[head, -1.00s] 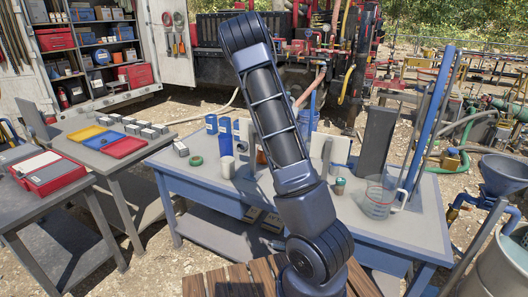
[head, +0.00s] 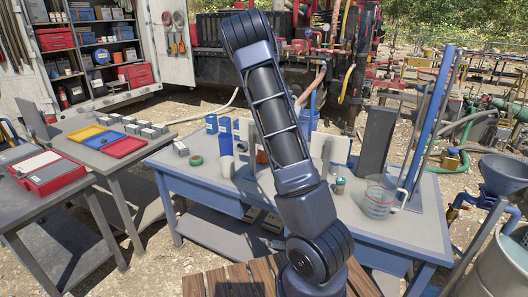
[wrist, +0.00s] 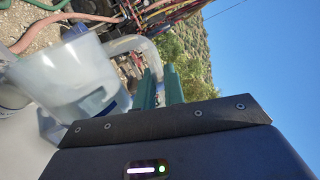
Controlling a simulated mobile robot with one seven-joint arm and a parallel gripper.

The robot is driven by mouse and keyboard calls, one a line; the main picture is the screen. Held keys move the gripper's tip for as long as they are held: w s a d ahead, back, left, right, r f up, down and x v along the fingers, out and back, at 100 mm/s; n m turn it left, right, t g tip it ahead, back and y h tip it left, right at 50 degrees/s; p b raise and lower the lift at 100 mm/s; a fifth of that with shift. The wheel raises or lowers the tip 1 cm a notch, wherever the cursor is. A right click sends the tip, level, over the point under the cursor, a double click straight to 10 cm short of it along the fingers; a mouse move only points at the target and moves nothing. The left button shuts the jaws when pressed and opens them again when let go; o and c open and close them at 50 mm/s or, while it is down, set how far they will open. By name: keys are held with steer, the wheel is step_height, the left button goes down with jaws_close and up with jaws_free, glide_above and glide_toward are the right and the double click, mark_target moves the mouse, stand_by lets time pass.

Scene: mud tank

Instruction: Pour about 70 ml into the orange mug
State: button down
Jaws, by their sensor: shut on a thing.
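In the wrist view my gripper (wrist: 160,88), with green fingers, is shut on the thick handle of a translucent jug (wrist: 65,75). The sky lies to the right there, so the jug appears tipped well over, with its handle side up. Its liquid level and any stream cannot be made out. In the head view my gripper and the held jug are hidden behind my arm. A sliver of the orange mug (head: 262,157) shows on the blue bench beside my arm, and the rest of it is covered.
A small brown-topped cup (head: 340,187), a pale cup (head: 227,167), a green tape roll (head: 196,160) and blue boxes (head: 225,135) stand nearby. The bench's front edge is mostly clear.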

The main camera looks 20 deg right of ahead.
steer(key=shift+s+d, duration=0.4)
steer(key=shift+s, duration=0.05)
stand_by(0.4)
steer(key=f, duration=0.1)
steer(key=s+d+f+m, duration=0.2)
steer(key=f, duration=0.1)
steer(key=shift+d+g, duration=0.25)
steer(key=shift+g, duration=0.05)
steer(key=shift+m, duration=0.3)
step_height(320, 180, down, 4)
step_height(320, 180, down, 15)
steer(key=m, duration=0.2)
steer(key=shift+w+a+m+g+h+b, duration=0.2)
steer(key=shift+m+g+h+b, duration=0.1)
steer(key=shift+h, duration=0.1)
steer(key=shift+d, duration=0.1)
stand_by(0.4)
steer(key=shift+s+d+f+m+g+b, duration=0.25)
steer(key=shift+s+d+f+m+g, duration=0.3)
steer(key=shift+f+m, duration=1.25)
steer(key=shift+s+d+f+m+g+b, duration=0.35)
steer(key=shift+d+f+m, duration=0.55)
steer(key=shift+m, duration=1.5)
steer(key=shift+s+d+f+m+g+b, duration=0.15)
steer(key=shift+s+d+f+m+g, duration=0.3)
steer(key=shift+f+m, duration=1.4)
